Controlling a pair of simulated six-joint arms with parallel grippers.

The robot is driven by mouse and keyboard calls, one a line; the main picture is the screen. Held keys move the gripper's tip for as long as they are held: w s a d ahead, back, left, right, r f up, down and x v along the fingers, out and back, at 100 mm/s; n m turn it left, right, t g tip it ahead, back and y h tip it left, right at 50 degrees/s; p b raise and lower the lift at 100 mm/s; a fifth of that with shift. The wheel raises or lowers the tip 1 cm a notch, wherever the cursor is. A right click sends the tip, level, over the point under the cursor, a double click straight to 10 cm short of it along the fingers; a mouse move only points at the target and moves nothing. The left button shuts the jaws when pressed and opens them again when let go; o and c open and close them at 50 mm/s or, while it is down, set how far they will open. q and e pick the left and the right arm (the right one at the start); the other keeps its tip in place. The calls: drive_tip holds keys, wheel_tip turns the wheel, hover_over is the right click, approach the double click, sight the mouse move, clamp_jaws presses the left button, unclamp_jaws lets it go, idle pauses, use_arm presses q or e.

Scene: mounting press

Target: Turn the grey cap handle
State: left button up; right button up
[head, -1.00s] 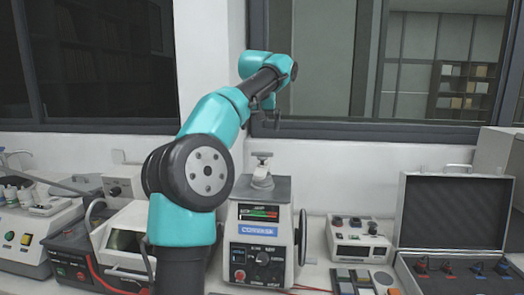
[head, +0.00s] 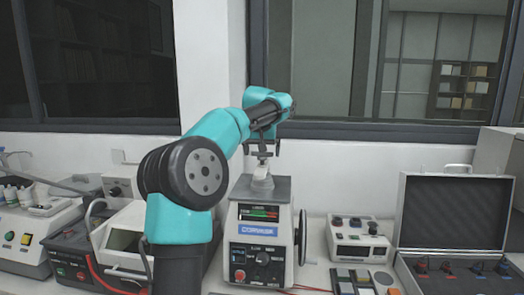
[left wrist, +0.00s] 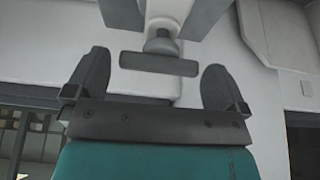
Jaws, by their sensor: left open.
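The grey cap handle is a small T-shaped bar on a short stem, on top of the white press (head: 262,225). Its cap (head: 262,181) shows in the head view, with the upper part partly hidden by my gripper. In the left wrist view the handle's grey crossbar (left wrist: 158,64) appears between my two fingers, with a gap on each side. My left gripper (head: 262,151) is open and points down right over the handle; it also shows in the left wrist view (left wrist: 153,80). I cannot tell how far down the fingers reach. My right gripper is in no view.
A white control box (head: 358,240) and an open dark case (head: 455,212) stand right of the press. Other bench machines, including a beige one (head: 25,235), stand to the left. A wall and window frame lie close behind my gripper.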

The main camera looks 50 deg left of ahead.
use_arm(q)
drive_tip(key=c, duration=0.8)
drive_tip(key=shift+m, duration=0.4)
drive_tip(key=m, duration=0.1)
drive_tip(key=m+t+h, duration=0.1)
drive_tip(key=m, duration=0.1)
drive_tip(key=shift+s+a+m, duration=0.1)
drive_tip(key=shift+a+m, duration=0.05)
drive_tip(key=shift+m, duration=0.15)
drive_tip(key=m+h, duration=0.2)
drive_tip(key=m, duration=0.2)
drive_tip(key=shift+a+m, duration=0.15)
drive_tip(key=shift+m, duration=0.15)
drive_tip(key=m+h, duration=0.2)
drive_tip(key=m, duration=0.2)
drive_tip(key=shift+a, duration=0.1)
drive_tip(key=m, duration=0.2)
drive_tip(key=m+g+h, duration=0.1)
drive_tip(key=m, duration=0.2)
drive_tip(key=shift+g, duration=0.3)
drive_tip(key=shift+m, duration=0.3)
